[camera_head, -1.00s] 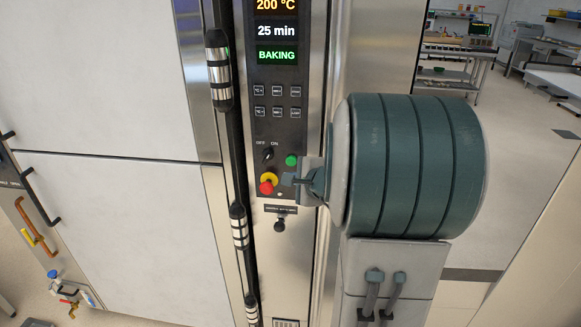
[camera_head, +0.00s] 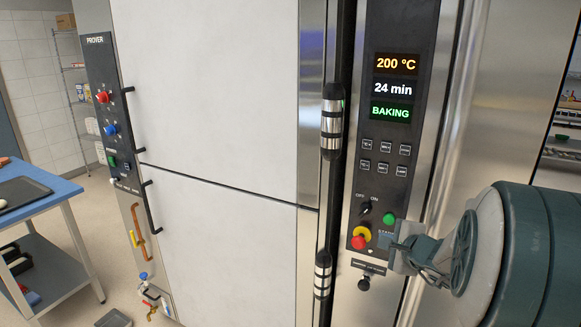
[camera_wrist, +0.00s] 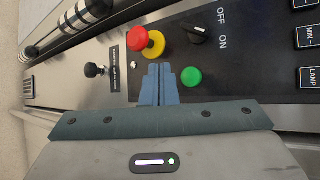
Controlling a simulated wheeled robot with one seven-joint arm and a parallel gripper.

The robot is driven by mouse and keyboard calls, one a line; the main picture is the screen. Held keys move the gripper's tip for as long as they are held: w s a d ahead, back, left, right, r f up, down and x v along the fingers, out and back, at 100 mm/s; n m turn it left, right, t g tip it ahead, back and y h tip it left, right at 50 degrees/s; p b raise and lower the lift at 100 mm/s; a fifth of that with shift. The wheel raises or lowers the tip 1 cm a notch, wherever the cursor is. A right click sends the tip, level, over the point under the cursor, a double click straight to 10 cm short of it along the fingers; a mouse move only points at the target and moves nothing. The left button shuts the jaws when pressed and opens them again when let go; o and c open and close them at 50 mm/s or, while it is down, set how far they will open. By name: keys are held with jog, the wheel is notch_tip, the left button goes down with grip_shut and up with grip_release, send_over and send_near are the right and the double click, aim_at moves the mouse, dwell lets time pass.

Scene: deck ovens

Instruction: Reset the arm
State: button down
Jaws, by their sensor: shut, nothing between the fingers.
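My gripper (camera_head: 402,252) is shut and empty in front of the oven's control panel (camera_head: 385,190), at the lower right of the head view. In the wrist view its two blue fingers (camera_wrist: 160,70) are together, pointing at the panel between the red emergency button (camera_wrist: 133,38) on its yellow collar and the green button (camera_wrist: 191,77). I cannot tell whether the fingertips touch the panel. The arm's large green-grey link (camera_head: 530,250) fills the right edge of the head view. The display (camera_head: 394,88) reads 200 °C, 24 min and BAKING.
The black OFF/ON knob (camera_wrist: 195,32) and a small black knob (camera_wrist: 95,70) sit close to the fingers. A tall door handle (camera_head: 332,120) stands left of the panel. Farther left are the prover controls (camera_head: 106,110) and a blue-topped table (camera_head: 45,200) with a tray.

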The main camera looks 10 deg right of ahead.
jog(key=s+a+n+g+y, duration=0.25)
jog(key=s+a+n, duration=0.25)
jog(key=a, duration=0.4)
jog(key=s+a+n+g+y, duration=0.2)
jog(key=s+a+n+g, duration=0.1)
jog(key=s+a+n, duration=0.4)
jog(key=s+f+n+g+h, duration=0.2)
jog(key=s+n+g+h, duration=0.2)
jog(key=s, duration=0.7)
jog(key=shift+s+f+n+h, duration=0.15)
jog(key=shift+s+n+h, duration=0.25)
jog(key=shift+n+h, duration=1.2)
jog(key=shift+n+g+y, duration=0.25)
jog(key=shift+n+y, duration=0.25)
jog(key=shift+y, duration=0.05)
